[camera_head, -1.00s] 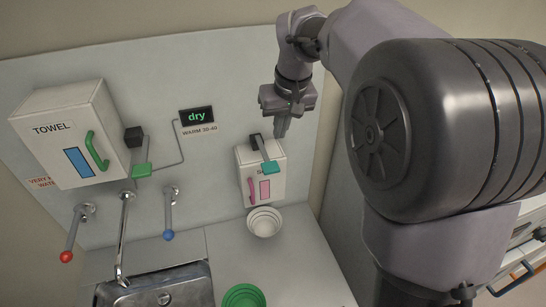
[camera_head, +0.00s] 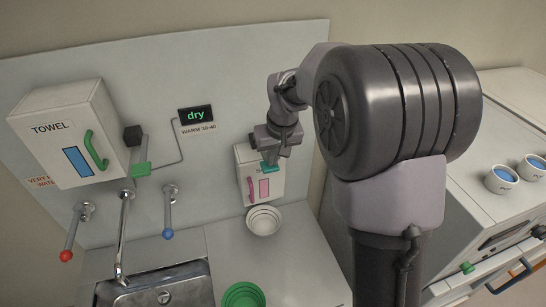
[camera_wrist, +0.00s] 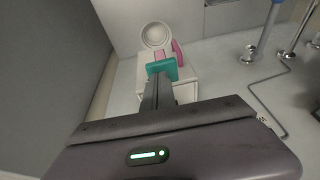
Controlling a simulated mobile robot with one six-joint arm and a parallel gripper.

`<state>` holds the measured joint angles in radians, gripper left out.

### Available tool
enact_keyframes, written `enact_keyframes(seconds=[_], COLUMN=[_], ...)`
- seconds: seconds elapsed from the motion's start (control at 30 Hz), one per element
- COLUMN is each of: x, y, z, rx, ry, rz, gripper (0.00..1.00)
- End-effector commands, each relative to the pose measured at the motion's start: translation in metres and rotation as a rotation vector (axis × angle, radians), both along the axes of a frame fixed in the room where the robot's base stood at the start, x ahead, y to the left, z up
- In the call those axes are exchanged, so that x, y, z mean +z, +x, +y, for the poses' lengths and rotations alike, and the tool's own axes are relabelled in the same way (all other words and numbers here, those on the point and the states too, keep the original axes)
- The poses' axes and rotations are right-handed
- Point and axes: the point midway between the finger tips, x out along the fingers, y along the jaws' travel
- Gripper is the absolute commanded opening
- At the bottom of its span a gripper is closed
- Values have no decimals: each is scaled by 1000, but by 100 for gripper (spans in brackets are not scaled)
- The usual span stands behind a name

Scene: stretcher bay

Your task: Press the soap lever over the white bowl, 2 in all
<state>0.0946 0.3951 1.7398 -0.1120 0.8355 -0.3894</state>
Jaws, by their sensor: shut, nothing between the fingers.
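The soap dispenser (camera_head: 262,187) is a white box on the wall with a pink handle and pink window. Its teal lever (camera_head: 270,168) sticks out at the front, and it also shows in the wrist view (camera_wrist: 162,68). My gripper (camera_head: 270,160) is shut and empty, with its fingertips at the lever; in the wrist view the fingertips (camera_wrist: 158,78) overlap the lever's edge. I cannot tell whether they touch it. The white bowl (camera_head: 264,221) stands on the counter below the dispenser and also shows in the wrist view (camera_wrist: 157,37).
A towel box (camera_head: 68,133) with a green handle hangs at left, near a display reading "dry" (camera_head: 196,114). Red and blue tap levers (camera_head: 168,212) flank a spout over the sink (camera_head: 155,288). A green bowl (camera_head: 243,296) is at the front. Cups (camera_head: 501,179) stand at right.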

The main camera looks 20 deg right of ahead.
Motion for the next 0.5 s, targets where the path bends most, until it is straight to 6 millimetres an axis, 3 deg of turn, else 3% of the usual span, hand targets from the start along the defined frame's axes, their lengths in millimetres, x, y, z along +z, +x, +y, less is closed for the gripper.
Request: enact_keyframes(seconds=[0.5], x=[-53], y=[-5], z=[0], rx=[-1], ry=[0], rz=[-226], gripper=[0])
